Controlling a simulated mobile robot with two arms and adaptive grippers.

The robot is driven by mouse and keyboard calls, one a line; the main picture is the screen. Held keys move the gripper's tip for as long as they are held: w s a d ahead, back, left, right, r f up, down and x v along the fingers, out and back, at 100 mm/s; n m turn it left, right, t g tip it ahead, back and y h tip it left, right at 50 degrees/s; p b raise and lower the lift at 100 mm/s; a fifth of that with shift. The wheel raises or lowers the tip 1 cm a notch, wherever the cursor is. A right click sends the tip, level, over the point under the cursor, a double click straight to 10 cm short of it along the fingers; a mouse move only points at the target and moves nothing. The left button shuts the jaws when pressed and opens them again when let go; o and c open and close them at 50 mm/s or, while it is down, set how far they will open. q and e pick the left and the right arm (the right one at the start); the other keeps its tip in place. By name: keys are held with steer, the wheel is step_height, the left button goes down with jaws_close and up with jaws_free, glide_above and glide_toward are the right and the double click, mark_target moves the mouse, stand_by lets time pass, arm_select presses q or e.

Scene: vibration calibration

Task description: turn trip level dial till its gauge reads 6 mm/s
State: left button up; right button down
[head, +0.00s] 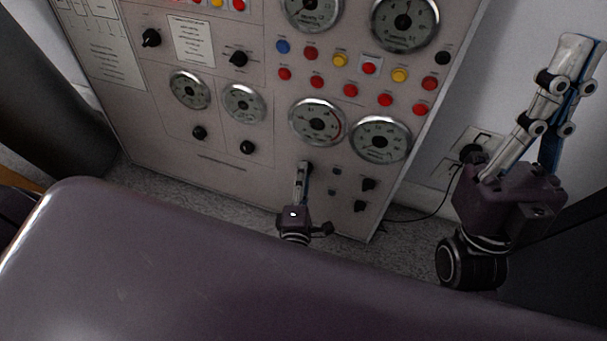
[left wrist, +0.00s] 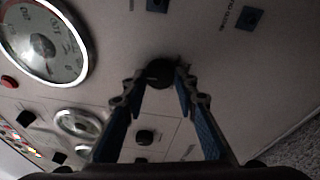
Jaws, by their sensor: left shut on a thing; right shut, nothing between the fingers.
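The held dial (left wrist: 160,73) is a round black knob on the pale panel, seen in the left wrist view between the two fingertips. My left gripper (head: 304,166) is shut on it; the wrist view also shows its fingers (left wrist: 159,80). In the head view the fingers hide the dial. A large round gauge (head: 317,121) sits just above my left gripper; it appears at the upper left of the wrist view (left wrist: 42,42). Its exact reading and the panel labels are too small to read. My right gripper (head: 577,48) is shut and empty, raised right of the panel.
The panel (head: 225,168) carries other gauges (head: 379,139), small black knobs (head: 247,147) and rows of coloured buttons (head: 350,90). Small blue and black fittings (head: 368,184) stand close right of my left gripper. A wall socket (head: 478,143) with a cable is at right.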

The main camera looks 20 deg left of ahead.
arm_select(q)
steer(key=o, duration=1.2)
steer(key=shift+c, duration=0.2)
steer(key=shift+s, duration=0.1)
steer(key=v, duration=1.1)
steer(key=shift+s+d, duration=0.2)
steer(key=shift+s, duration=0.15)
steer(key=shift+s, duration=0.1)
